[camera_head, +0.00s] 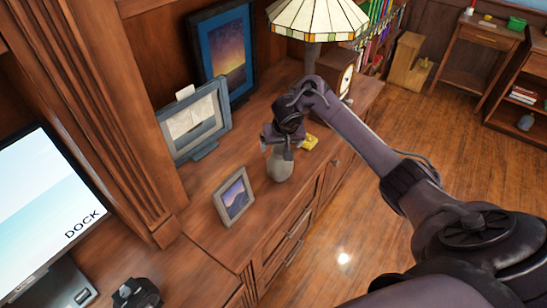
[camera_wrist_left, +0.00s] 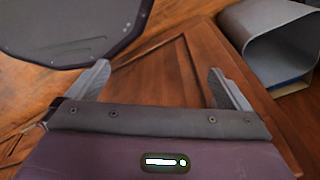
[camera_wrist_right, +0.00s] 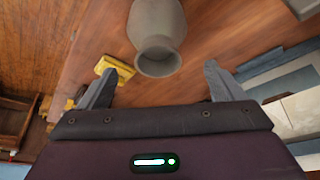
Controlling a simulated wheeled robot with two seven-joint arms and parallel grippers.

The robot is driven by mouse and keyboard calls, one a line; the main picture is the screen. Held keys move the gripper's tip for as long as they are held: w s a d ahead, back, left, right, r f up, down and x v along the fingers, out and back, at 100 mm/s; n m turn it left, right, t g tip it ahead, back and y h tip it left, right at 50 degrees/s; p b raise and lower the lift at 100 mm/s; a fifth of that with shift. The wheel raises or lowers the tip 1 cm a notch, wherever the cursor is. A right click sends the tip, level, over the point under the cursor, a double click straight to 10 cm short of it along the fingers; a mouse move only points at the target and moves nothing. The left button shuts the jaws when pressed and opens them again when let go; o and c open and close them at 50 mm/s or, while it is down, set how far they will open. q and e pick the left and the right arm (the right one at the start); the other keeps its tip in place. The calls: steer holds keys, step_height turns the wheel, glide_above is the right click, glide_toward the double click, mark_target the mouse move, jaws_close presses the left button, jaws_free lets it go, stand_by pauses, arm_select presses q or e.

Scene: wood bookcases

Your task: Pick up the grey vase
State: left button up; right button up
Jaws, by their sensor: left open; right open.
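The grey vase (camera_head: 280,165) stands upright on the wooden cabinet top, behind the small tilted picture frame. It also shows in the right wrist view (camera_wrist_right: 157,28), its open mouth facing the camera, between and beyond the fingers. My right gripper (camera_head: 282,143) is just above the vase's mouth and hides its upper part in the head view. In the right wrist view my right gripper (camera_wrist_right: 156,78) is open with nothing between its fingers. My left gripper (camera_wrist_left: 158,78) is open and empty, over wooden panels and away from the vase.
A small picture frame (camera_head: 234,196) stands in front of the vase. A yellow object (camera_head: 310,142) lies right beside it. A larger grey frame (camera_head: 195,118), a lamp (camera_head: 318,18) and a clock (camera_head: 337,70) stand behind. A monitor (camera_head: 50,215) is at left.

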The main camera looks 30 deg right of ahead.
mark_target(281, 150)
steer(key=x, duration=0.3)
steer(key=shift+s+d+f, duration=0.1)
steer(key=shift+s+f, duration=0.15)
steer(key=x, duration=0.2)
steer(key=shift+w+f+b, duration=0.25)
steer(key=shift+b, duration=0.1)
steer(key=shift+w+d+f, duration=0.1)
steer(key=shift+w+f, duration=0.05)
steer(key=shift+f, duration=0.1)
steer(key=c, duration=1)
arm_select(q)
steer(key=shift+g, duration=0.3)
steer(key=s, duration=0.2)
steer(key=s+f, duration=0.1)
steer(key=s, duration=0.1)
steer(key=shift+s+f, duration=0.15)
arm_select(e)
steer(key=c, duration=0.8)
